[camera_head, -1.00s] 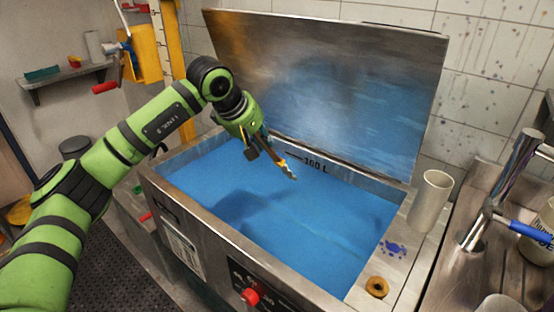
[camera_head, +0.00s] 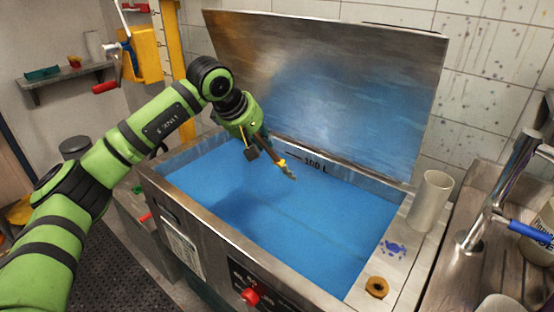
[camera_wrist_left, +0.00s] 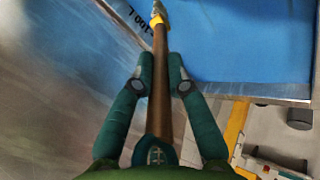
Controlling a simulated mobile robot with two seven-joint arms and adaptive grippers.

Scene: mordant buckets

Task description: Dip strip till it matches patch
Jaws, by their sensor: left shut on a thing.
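My left gripper (camera_head: 260,143) is shut on a brown-handled tool (camera_head: 277,160) and holds it over the vat. The tool has a yellow collar and a grey tip that points down and right above the blue liquid (camera_head: 270,207). In the left wrist view, the brown handle (camera_wrist_left: 160,90) runs between the two fingers, with the yellow collar at the top edge. I cannot make out a strip at the tip. A small blue patch (camera_head: 395,248) marks the metal ledge right of the vat. My right gripper is not in view.
The steel vat (camera_head: 215,232) has a raised lid (camera_head: 330,85) behind it, marked 100 L on the inner wall. A grey cylinder (camera_head: 431,202) and a brown ring (camera_head: 377,287) stand on the right ledge. A tap (camera_head: 500,190) is farther right.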

